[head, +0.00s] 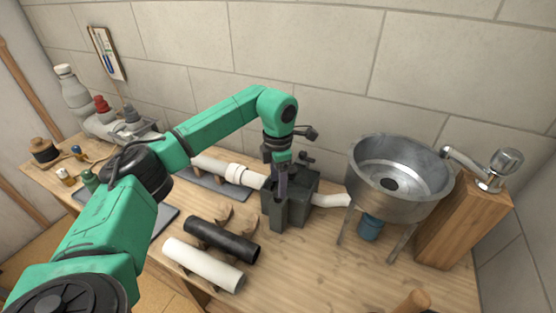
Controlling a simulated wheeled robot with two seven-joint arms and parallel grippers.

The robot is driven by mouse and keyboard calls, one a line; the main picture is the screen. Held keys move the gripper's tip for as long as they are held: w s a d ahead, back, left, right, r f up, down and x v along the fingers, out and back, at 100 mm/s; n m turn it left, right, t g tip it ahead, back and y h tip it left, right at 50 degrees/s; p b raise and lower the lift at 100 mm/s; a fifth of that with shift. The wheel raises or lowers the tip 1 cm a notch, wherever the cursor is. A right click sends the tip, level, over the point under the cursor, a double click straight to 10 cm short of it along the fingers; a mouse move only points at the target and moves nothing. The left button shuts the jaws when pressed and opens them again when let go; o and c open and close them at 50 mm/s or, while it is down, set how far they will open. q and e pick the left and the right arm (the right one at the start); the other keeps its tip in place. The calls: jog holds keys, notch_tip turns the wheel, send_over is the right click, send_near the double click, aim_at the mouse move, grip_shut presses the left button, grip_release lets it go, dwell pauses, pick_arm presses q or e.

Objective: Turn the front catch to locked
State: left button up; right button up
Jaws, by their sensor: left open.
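A dark grey block-like fixture (296,207) stands on the workbench, with a white pipe running into its left side and another out of its right side. My left arm reaches over from the left, and my left gripper (281,190) points down at the front of this fixture. It is open, with no object seen between its fingers. I cannot tell whether the fingers touch the fixture. A small dark knob-like part (303,158) shows on the fixture behind the gripper. The front catch cannot be made out; the gripper covers that area. My right gripper is not in view.
A metal sink bowl (398,165) on legs stands to the right, beside a wooden block with a tap (490,175). A black pipe (222,239) and a white pipe (203,264) lie on holders in front. Bottles and small parts fill the left end. The front right bench is mostly clear.

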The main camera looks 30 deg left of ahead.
pick_arm(q)
notch_tip(320, 180, up, 11)
jog(key=b, duration=0.1)
jog(key=shift+f, duration=0.15)
jog(key=shift+f, duration=0.1)
